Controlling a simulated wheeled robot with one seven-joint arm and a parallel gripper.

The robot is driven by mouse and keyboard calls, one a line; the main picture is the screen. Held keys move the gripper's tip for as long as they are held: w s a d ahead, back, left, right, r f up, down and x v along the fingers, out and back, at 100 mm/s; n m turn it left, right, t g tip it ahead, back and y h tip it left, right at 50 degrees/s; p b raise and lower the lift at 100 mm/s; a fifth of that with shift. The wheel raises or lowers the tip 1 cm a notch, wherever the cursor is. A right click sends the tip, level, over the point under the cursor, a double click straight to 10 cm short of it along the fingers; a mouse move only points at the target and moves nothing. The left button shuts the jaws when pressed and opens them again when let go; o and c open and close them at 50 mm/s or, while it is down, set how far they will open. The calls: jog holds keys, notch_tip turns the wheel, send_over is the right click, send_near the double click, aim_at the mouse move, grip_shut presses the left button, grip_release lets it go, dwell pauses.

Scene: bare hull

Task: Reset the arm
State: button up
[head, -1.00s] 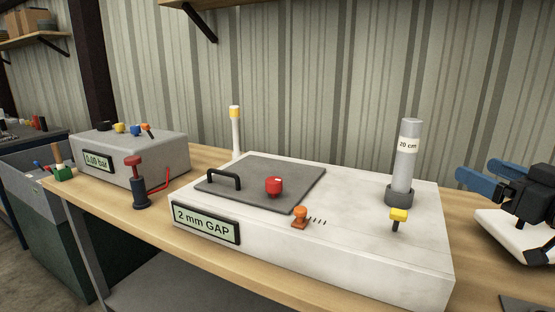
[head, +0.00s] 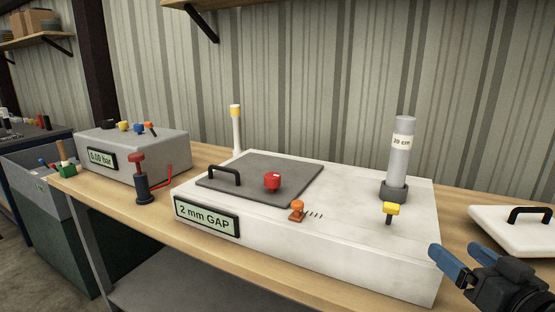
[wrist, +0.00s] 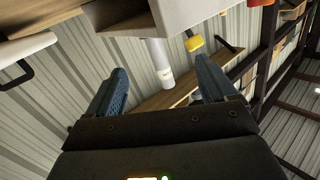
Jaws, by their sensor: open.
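My gripper (head: 465,264) is at the lower right of the head view, just off the right end of the white box. Its two blue fingers are apart with nothing between them. In the wrist view my gripper (wrist: 160,88) also shows spread fingers. The white box (head: 320,246) stands on the wooden bench (head: 270,293). It bears a grey plate (head: 240,184) with a black handle, a red knob (head: 272,181), an orange knob (head: 297,211), a yellow knob (head: 391,209) and a grey cylinder (head: 399,155) marked in cm. Its display (head: 207,217) reads "2 mm GAP".
A white lid (head: 510,232) with a black handle lies on the bench behind my gripper. A grey box (head: 155,150) with a bar display stands at the left. A red-handled pump (head: 141,182) stands before it. A white post with a yellow top (head: 236,135) stands behind the plate.

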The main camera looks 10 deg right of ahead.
jog(key=s+a+f+m+g+h, duration=0.1)
jog(key=s+a+f, duration=0.45)
jog(key=s, duration=0.35)
jog(key=s+a+f+m+g+h, duration=0.1)
jog(key=s+a+f, duration=0.3)
jog(key=s+f, duration=0.4)
jog(key=s+a+r+n, duration=0.1)
jog(key=s+a+r, duration=0.1)
jog(key=s, duration=0.8)
jog(key=s+a+r+n+y, duration=0.1)
jog(key=s+a+r+n, duration=0.1)
jog(key=s, duration=0.8)
jog(key=shift+s+a+r, duration=0.15)
jog(key=shift+a+r, duration=0.3)
jog(key=shift+a, duration=0.2)
